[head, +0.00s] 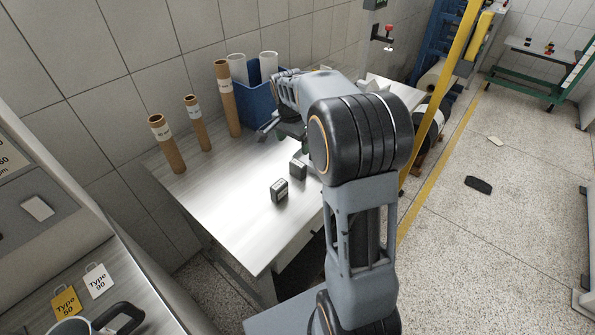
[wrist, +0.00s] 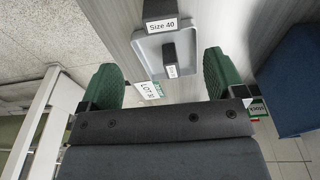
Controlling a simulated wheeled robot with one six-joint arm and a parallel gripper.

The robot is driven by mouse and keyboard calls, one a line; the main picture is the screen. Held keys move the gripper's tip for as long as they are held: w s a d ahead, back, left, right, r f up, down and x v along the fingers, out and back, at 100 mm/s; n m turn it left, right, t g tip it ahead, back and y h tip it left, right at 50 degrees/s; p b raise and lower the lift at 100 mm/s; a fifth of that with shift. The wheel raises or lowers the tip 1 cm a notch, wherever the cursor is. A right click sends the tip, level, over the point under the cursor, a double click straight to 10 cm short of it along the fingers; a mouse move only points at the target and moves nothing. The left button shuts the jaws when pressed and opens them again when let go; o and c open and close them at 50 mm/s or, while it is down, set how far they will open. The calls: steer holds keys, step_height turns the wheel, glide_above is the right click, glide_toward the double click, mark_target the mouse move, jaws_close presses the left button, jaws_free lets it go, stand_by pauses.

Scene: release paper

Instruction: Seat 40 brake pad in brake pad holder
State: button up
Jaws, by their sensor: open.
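In the wrist view, a dark block labelled "Size 40" (wrist: 160,13) stands at the rim of a shallow grey tray (wrist: 147,44). A smaller dark block with a white label (wrist: 169,50) is in the tray. I cannot tell for sure which is the brake pad and which the holder. My gripper (wrist: 160,64) is open, its green fingers on either side of the tray's near end, with nothing held. In the head view my gripper (head: 284,128) is over the back of the table, mostly hidden by my arm, and the tray is hidden.
Two dark labelled blocks, one nearer (head: 279,189) and one farther (head: 298,169), are on the metal table (head: 220,195). Brown tubes (head: 167,145) stand along the wall. A blue bin (head: 257,88) holding white rolls is beside my gripper. The table's front left is clear.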

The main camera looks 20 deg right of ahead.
mark_target(298, 163)
steer(key=f, duration=0.4)
steer(key=d+f, duration=0.1)
steer(key=f, duration=0.4)
steer(key=w+d+f+p, duration=0.1)
steer(key=f, duration=0.3)
steer(key=shift+w+f, duration=0.1)
steer(key=shift+f, duration=0.2)
steer(key=c, duration=1.1)
steer(key=shift+r, duration=0.1)
steer(key=shift+c, duration=0.4)
steer(key=shift+r, duration=0.1)
